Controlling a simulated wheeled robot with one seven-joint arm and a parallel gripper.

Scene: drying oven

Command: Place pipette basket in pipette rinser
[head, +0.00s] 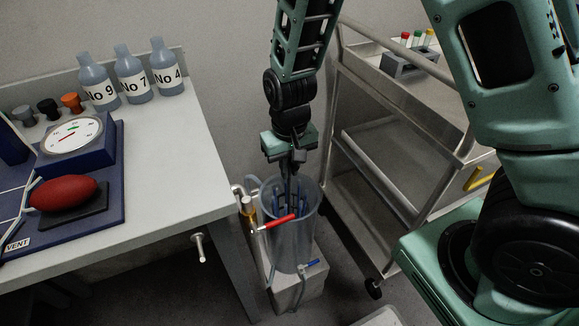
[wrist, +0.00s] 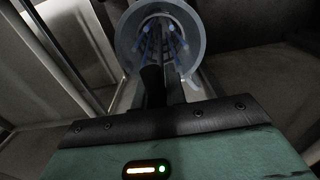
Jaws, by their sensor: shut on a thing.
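The pipette rinser (head: 292,245) is a tall clear cylinder standing on a pale block beside the bench. The pipette basket (head: 283,200), with several blue pipettes, shows inside the rinser's open top. In the wrist view the rinser (wrist: 192,18) appears as a round grey rim, with the blue-tipped pipettes of the basket (wrist: 150,45) within it. My gripper (head: 291,172) points down just above the rinser's mouth and is shut on the basket's thin upright handle. In the wrist view its dark fingers (wrist: 168,90) reach toward the rim. The basket's bottom is hard to make out.
A red-handled valve (head: 275,222) and brass fitting (head: 248,206) sit at the rinser's front left. The bench (head: 170,170) with bottles and a gauge is left. A metal cart (head: 385,185) stands close on the right, carrying a tube rack (head: 408,62).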

